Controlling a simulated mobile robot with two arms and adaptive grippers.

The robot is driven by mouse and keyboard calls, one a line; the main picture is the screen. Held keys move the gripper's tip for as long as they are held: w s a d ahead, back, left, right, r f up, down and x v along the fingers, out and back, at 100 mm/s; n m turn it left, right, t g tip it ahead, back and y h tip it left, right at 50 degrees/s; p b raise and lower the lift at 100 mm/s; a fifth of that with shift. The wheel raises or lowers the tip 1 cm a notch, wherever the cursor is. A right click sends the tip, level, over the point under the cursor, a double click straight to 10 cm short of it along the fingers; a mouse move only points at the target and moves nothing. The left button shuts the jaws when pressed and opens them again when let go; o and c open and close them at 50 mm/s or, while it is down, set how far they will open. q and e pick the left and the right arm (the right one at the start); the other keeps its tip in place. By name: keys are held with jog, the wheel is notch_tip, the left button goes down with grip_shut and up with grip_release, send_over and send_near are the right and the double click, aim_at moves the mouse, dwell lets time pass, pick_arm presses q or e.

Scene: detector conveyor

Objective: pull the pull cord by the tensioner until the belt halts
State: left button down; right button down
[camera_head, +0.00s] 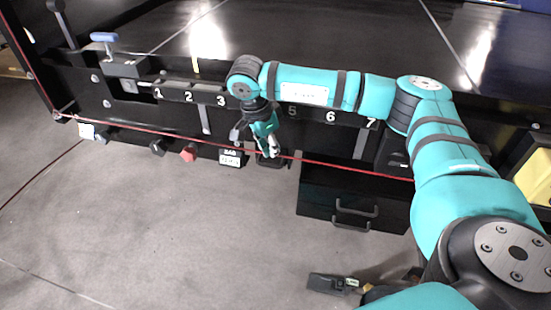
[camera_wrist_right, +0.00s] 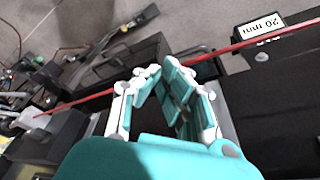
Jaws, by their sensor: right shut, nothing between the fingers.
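The pull cord (camera_head: 330,165) is a thin red line along the front of the dark conveyor. It also crosses the right wrist view (camera_wrist_right: 80,100) at a slant. My right gripper (camera_head: 272,152) is at the cord, low on the conveyor's front. In the right wrist view, its teal and white fingers (camera_wrist_right: 162,78) are shut and empty, tips close together, with the cord passing by them. I cannot tell whether they touch it. A block with a blue handle (camera_head: 105,40), perhaps the tensioner, is at the far left. My left gripper does not show.
The belt (camera_head: 210,40) is dark and bare. Numbers run along the rail. A red knob (camera_head: 189,153) and a small labelled box (camera_head: 231,157) sit under the cord, left of my gripper. A black drawer (camera_head: 320,205) projects at right. The grey floor (camera_head: 180,240) is open at lower left.

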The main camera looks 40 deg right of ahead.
dwell(0.3)
jog(key=a+f+b, duration=0.3)
jog(key=f+b, duration=0.2)
jog(key=f, duration=0.2)
jog(key=shift+a+f+b, duration=0.15)
jog(key=shift+a+b, duration=0.05)
jog(key=shift+b, duration=0.1)
dwell(0.5)
jog(key=shift+w+d, duration=0.1)
jog(key=v, duration=1.2)
dwell(0.6)
